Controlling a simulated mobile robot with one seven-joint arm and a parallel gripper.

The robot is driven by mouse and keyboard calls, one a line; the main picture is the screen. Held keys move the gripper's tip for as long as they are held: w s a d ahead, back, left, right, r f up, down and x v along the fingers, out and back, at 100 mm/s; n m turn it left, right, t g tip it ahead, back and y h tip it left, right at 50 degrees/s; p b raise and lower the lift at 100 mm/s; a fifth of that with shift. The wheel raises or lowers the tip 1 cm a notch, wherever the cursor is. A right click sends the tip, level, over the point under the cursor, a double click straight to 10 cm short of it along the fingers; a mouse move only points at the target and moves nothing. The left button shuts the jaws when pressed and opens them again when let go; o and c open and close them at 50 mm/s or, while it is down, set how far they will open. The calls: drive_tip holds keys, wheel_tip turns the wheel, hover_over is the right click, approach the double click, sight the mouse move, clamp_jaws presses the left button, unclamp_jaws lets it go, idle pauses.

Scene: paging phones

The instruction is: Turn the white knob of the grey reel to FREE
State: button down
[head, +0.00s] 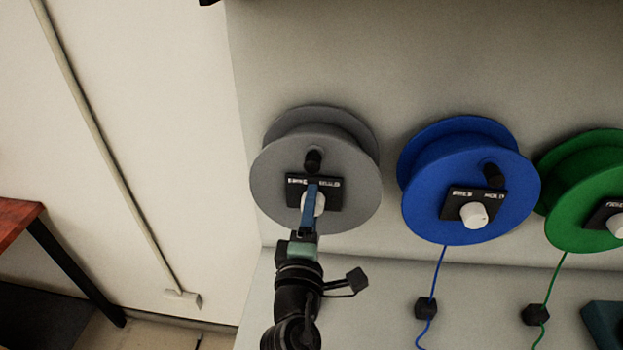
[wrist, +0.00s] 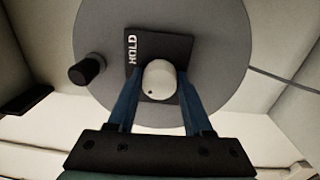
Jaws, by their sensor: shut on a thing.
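The grey reel (head: 270,190) is mounted on the pale wall at the left of the row in the head view. Its black plate (head: 331,197) carries small white lettering; the wrist view reads HOLD on the plate (wrist: 133,48). The white knob (head: 320,204) sits on the plate, partly hidden by my fingers. In the wrist view the knob (wrist: 160,80) shows a small dark dot near its lower left rim. My gripper (head: 311,187) is shut on the knob, one blue finger on each side. FREE cannot be read in either view.
A black crank handle (head: 313,160) sticks out of the grey reel above the plate. A blue reel (head: 420,190) and a green reel (head: 570,215) hang to the right, with cords hanging down. A red-topped table (head: 15,222) stands at far left.

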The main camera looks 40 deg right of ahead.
drive_tip(key=shift+c, duration=1.5)
unclamp_jaws()
drive_tip(key=b+v, duration=0.4)
drive_tip(key=v, duration=0.9)
drive_tip(key=shift+f, duration=0.1)
